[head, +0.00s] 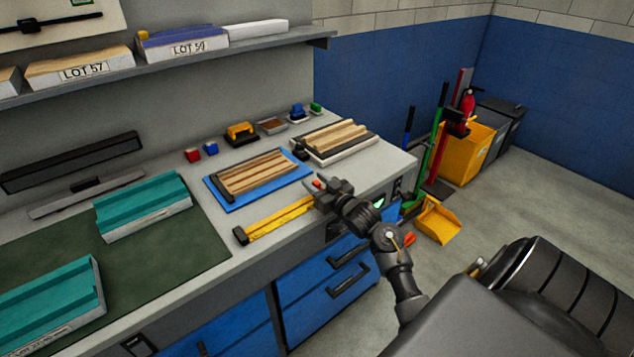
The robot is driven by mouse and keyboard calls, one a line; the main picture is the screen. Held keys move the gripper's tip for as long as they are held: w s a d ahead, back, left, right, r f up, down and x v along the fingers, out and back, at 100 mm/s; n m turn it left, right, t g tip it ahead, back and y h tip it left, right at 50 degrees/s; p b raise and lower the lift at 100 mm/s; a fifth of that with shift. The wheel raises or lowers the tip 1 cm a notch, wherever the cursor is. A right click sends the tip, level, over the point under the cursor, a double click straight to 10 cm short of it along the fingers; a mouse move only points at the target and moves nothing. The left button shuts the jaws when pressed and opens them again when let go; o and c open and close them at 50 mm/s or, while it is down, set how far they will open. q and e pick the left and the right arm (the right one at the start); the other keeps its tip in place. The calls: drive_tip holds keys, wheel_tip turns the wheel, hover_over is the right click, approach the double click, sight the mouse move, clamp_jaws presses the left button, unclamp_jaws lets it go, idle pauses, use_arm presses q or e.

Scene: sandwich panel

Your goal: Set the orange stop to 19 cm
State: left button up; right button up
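A yellow rule or rail (280,218) with a black end block (241,236) lies along the front edge of the grey bench. My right gripper (318,192) is at the right end of this rail and covers that end. A small orange-red piece (318,184) shows at the gripper's fingers; it may be the orange stop, and I cannot tell whether the fingers touch it. The finger gap is too small to make out. The scale marks cannot be read. My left gripper is not in view.
A blue tray (212,193) with wooden strips lies behind the rail, and a pale board with strips (355,156) lies further right. Teal panels (145,205) lie on a green mat (190,248) at left. Small red and blue blocks stand at the back. Blue drawers (325,285) are below.

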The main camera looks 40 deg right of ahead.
sight(281, 214)
clamp_jaws()
drive_tip(key=a+p, duration=0.3)
drive_tip(key=a, duration=1)
drive_tip(key=shift+w+a, duration=0.15)
drive_tip(key=shift+a, duration=0.1)
drive_tip(key=shift+o, duration=0.4)
unclamp_jaws()
drive_tip(key=shift+s+f, duration=0.1)
drive_tip(key=shift+s, duration=0.45)
drive_tip(key=s+b, duration=0.1)
drive_tip(key=s, duration=0.8)
drive_tip(key=shift+s+b, duration=0.4)
